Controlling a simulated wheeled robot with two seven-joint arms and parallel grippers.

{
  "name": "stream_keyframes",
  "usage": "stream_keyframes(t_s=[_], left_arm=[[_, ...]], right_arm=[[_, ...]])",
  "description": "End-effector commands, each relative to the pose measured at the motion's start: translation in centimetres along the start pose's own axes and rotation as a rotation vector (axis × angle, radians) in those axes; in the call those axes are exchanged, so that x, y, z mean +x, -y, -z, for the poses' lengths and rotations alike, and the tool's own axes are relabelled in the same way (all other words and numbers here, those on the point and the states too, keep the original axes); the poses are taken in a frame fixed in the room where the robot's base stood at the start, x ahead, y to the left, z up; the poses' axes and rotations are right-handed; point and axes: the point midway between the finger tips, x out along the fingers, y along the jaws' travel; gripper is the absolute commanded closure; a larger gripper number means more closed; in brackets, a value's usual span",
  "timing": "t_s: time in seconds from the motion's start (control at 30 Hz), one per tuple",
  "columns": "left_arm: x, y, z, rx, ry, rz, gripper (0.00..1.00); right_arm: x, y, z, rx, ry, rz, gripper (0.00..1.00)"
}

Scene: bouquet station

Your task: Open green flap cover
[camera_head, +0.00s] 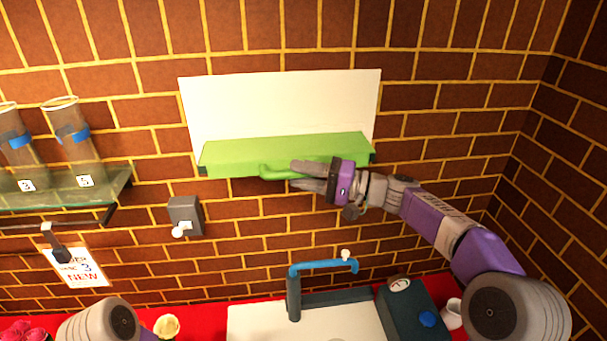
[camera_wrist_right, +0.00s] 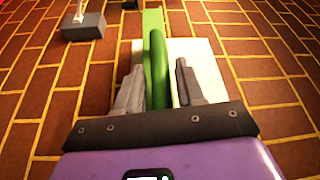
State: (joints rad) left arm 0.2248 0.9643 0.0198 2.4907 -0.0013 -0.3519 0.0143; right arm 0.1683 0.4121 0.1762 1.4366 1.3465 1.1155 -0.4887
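The green flap cover (camera_head: 230,156) hangs on the brick wall, across the lower part of a white panel (camera_head: 280,100). It has a green bar handle (camera_head: 275,172) along its lower front. My right gripper (camera_head: 294,175) is at the right part of this handle. In the right wrist view the handle (camera_wrist_right: 158,65) runs between the two grey fingers of the gripper (camera_wrist_right: 160,85), with gaps visible on both sides. The fingers are apart and not closed on it. Of my left arm only a rounded link shows at the bottom left of the head view; the left gripper is out of view.
A glass shelf (camera_head: 110,190) with clear tubes (camera_head: 70,130) is at the left. A grey wall box (camera_head: 185,215) with a white knob sits below the cover's left end. A blue tap (camera_head: 322,266) and a dark box (camera_head: 410,312) stand below on the red counter.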

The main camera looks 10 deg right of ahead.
Motion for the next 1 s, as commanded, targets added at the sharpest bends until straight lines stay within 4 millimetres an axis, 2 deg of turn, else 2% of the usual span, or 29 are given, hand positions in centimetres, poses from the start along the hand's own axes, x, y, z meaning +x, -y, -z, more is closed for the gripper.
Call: stream_keyframes(t_s=[0.03,0.23,0.67,1.0], left_arm=[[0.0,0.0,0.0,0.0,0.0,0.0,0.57],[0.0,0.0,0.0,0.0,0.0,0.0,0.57],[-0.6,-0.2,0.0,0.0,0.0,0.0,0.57],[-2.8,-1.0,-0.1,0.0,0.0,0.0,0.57]], right_arm=[[0.0,0.0,0.0,0.0,0.0,0.0,0.7],[0.0,0.0,0.0,0.0,0.0,0.0,1.0],[0.0,0.6,0.1,0.024,-0.001,-0.01,1.0],[0.2,3.8,0.7,0.113,-0.003,-0.047,1.0]])
